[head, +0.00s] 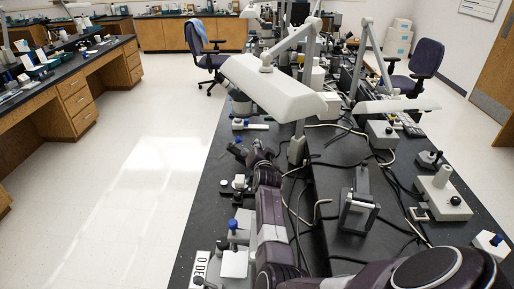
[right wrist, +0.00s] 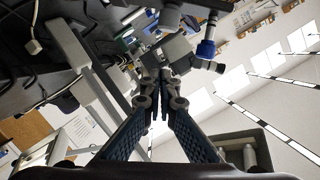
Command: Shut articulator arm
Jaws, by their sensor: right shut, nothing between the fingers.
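A small grey-white device with a blue knob (head: 252,127), which looks like an articulator, stands near the bench's left edge in the head view. My right gripper (head: 236,148) is just nearer than it, at the end of my dark arm. In the right wrist view my right gripper (right wrist: 161,82) has its fingertips together and is empty. Beyond the tips is a grey metal part with a blue knob (right wrist: 206,47). I cannot tell whether the tips touch it. The arm's hinge and angle are too small to make out. My left gripper is not in view.
The black bench (head: 205,180) is crowded. A white lamp (head: 272,88) hangs over it. A black-framed device (head: 359,207), cables and a grey box unit (head: 440,194) lie to the right. Another blue-knobbed device (head: 233,262) is nearer. Open floor (head: 130,200) lies left.

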